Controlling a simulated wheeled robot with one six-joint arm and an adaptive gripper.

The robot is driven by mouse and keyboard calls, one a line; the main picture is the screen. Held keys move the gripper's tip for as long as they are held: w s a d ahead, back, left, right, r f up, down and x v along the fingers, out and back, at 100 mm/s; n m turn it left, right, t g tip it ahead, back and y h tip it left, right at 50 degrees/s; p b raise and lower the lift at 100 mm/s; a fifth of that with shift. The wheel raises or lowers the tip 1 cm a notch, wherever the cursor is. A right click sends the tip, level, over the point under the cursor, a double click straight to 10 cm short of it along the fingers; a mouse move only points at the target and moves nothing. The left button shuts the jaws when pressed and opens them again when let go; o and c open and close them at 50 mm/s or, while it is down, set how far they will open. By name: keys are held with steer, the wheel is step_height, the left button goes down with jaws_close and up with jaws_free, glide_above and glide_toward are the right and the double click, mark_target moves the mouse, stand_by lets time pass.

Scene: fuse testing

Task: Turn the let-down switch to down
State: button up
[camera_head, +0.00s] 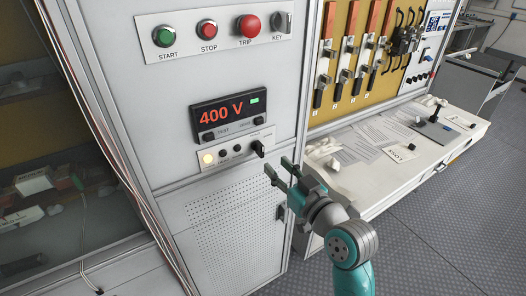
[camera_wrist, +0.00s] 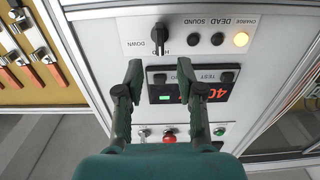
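The let-down switch is a black rotary knob (camera_head: 259,147) at the right end of a small white panel, under the voltage display. In the wrist view, which is upside down, the same knob (camera_wrist: 160,39) sits beside the printed word DOWN; another label is partly hidden by it. Its pointer looks roughly upright in that picture, not towards DOWN. My gripper (camera_head: 279,168) is just in front and lower right of the knob in the head view. In the wrist view my gripper (camera_wrist: 160,72) has its two green fingers apart, nothing between them, not touching the knob.
The voltage display (camera_head: 228,109) reads 400 V. A lit yellow CHARGE lamp (camera_wrist: 241,39) and two dark buttons share the switch panel. Above are START, STOP, TRIP (camera_head: 249,25) and KEY controls. A white bench (camera_head: 385,185) with papers stands at right. Grey floor is clear at lower right.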

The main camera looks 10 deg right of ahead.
mark_target(263, 151)
steer(key=x, duration=0.7)
steer(key=shift+w+a, duration=0.1)
steer(key=shift+w, duration=0.25)
jaws_close()
